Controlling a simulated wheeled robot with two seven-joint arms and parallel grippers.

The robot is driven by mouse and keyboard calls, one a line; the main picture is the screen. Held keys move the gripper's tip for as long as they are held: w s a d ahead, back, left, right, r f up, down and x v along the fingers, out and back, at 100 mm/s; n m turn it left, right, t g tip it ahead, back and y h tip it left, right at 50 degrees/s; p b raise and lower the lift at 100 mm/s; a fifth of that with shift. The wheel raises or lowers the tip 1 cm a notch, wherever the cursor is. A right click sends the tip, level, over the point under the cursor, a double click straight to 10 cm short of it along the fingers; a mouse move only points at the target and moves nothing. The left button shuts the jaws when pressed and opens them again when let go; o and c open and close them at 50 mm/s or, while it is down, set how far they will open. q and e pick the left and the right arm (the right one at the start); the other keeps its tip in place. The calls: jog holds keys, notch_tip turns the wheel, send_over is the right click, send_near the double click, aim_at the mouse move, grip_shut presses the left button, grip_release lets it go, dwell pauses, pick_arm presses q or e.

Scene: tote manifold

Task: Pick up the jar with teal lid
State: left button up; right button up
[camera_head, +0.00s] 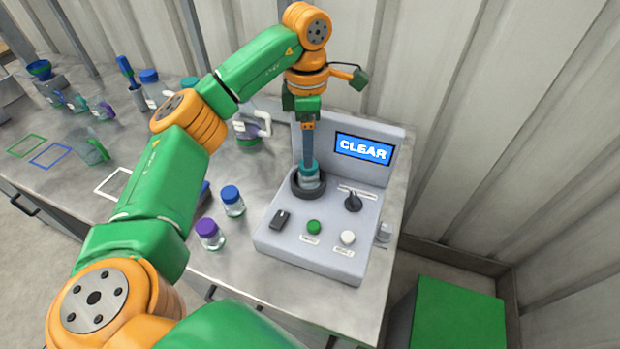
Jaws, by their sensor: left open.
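The jar with teal lid (309,173) sits upright in the dark round holder (298,187) of a grey machine. My left gripper (308,158) points straight down directly over the jar, its fingertips at the teal lid. The gripper is open; its fingers overlap in this view, so I cannot tell whether they touch the lid. The jar's lower part is hidden in the holder. My right gripper is not in view.
The machine's screen (363,148) reads CLEAR. A blue-lidded jar (232,201) and a purple-lidded jar (209,234) stand left of the machine. Several vessels and coloured outlines lie further left. A green box (455,315) stands at the lower right; a corrugated wall is behind.

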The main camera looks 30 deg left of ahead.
aim_at(308, 175)
pick_arm(q)
notch_tip(308, 175, down, 7)
jog(key=shift+r+p, duration=0.15)
jog(key=shift+p, duration=0.6)
jog(key=shift+w, duration=0.1)
grip_shut()
